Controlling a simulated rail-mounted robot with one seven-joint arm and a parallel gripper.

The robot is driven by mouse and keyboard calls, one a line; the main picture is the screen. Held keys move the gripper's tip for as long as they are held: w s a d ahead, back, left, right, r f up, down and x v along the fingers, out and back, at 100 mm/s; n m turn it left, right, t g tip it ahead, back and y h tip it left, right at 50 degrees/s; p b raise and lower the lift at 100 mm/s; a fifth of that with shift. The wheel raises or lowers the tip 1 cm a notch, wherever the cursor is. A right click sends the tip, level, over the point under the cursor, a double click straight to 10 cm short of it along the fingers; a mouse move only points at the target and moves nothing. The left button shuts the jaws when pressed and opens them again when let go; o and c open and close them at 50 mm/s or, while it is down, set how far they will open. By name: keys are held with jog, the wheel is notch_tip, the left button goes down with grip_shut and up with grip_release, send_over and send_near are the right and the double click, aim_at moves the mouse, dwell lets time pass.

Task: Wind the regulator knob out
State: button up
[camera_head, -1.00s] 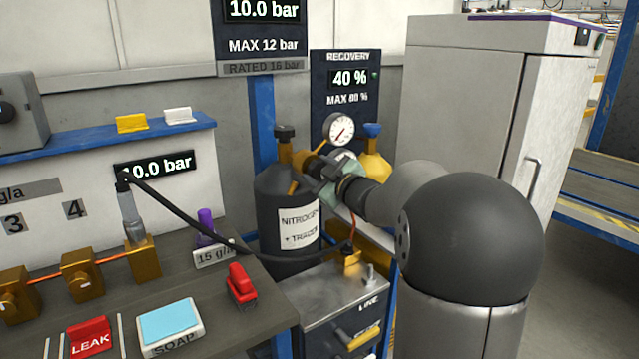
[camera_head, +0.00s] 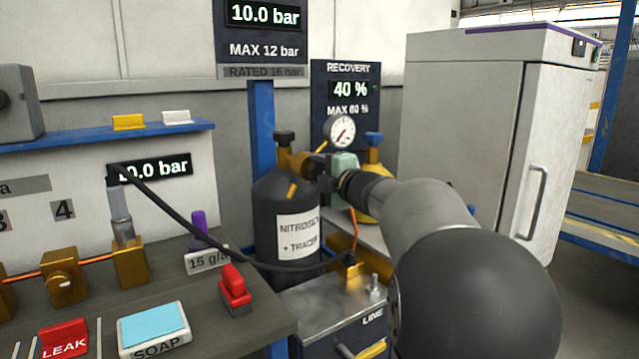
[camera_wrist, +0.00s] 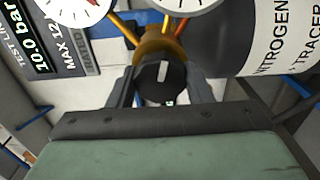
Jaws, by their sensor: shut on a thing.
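The regulator knob (camera_wrist: 162,80) is black with a pale pointer mark and sits on a brass body (camera_wrist: 158,44) in the wrist view. My gripper (camera_wrist: 163,88) has one finger on each side of the knob and is shut on it. In the head view my gripper (camera_head: 322,172) reaches in from the right at the regulator, beside the neck of the black nitrogen cylinder (camera_head: 270,222). A round gauge (camera_head: 342,131) stands just above. The upper display (camera_head: 264,14) reads 10.0 bar, above the text MAX 12 bar.
A yellow cylinder with a blue valve (camera_head: 373,142) stands right behind my gripper. A black hose (camera_head: 200,222) runs across the bench to a brass fitting (camera_head: 350,275). A grey cabinet (camera_head: 480,130) stands at the right. A red clamp-like tool (camera_head: 235,288) lies near the bench edge.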

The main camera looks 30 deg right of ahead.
jog(key=n+b, duration=0.1)
jog(key=n, duration=0.1)
jog(key=n+b, duration=0.3)
jog(key=shift+f+n, duration=0.3)
jog(key=n+b, duration=0.4)
jog(key=n, duration=0.1)
jog(key=n+b, duration=0.3)
jog(key=n, duration=0.2)
jog(key=shift+d+n+b, duration=0.1)
jog(key=shift+n+b, duration=0.2)
jog(key=shift+n, duration=0.1)
jog(key=shift+r+n+b, duration=0.15)
jog(key=shift+n+b, duration=1.1)
jog(key=shift+n, duration=0.85)
jog(key=o, duration=1)
